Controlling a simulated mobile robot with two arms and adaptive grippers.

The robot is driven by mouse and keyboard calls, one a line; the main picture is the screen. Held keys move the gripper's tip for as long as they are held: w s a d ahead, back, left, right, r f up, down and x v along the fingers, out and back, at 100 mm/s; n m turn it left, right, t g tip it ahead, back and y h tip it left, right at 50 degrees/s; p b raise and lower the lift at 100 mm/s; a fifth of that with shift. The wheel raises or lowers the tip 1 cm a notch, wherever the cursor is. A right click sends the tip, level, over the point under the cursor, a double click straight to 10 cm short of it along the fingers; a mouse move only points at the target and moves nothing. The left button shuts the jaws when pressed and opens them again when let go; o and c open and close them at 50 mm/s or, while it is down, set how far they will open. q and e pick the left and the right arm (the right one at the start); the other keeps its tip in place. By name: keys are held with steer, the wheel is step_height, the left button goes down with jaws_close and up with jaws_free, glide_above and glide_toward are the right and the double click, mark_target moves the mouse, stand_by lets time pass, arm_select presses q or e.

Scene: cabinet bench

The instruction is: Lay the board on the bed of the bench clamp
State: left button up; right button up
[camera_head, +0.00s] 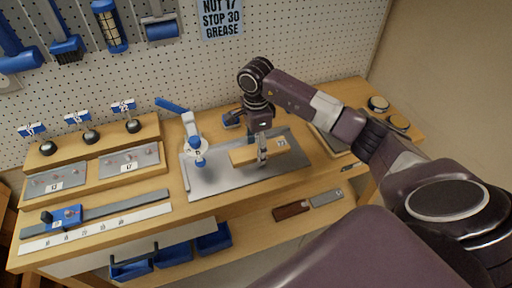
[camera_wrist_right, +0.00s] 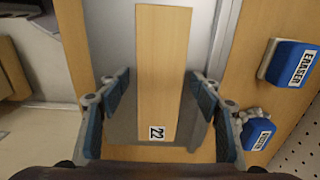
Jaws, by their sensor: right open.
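The board (camera_head: 244,156) is a short light-wood piece with a number label at its right end. It lies flat over the grey metal bed (camera_head: 212,182) of the bench clamp (camera_head: 194,150), which has a white post and blue handle. The board's left end is to the right of the clamp post. My right gripper (camera_head: 262,158) comes down over the board from above. In the wrist view the right gripper (camera_wrist_right: 158,88) is open, one finger on each side of the board (camera_wrist_right: 161,62), with gaps visible. My left gripper is out of view.
On the left are a wooden stand with black knobs (camera_head: 91,137), grey plates (camera_head: 128,160) and a white ruler strip (camera_head: 95,229). Blue bins (camera_head: 173,255) sit below. Round pads (camera_head: 378,103) are at the far right.

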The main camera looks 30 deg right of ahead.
mark_target(256, 150)
steer(key=shift+r, duration=0.15)
step_height(256, 150, up, 12)
steer(key=b, duration=0.2)
steer(key=shift+b, duration=0.3)
stand_by(2.2)
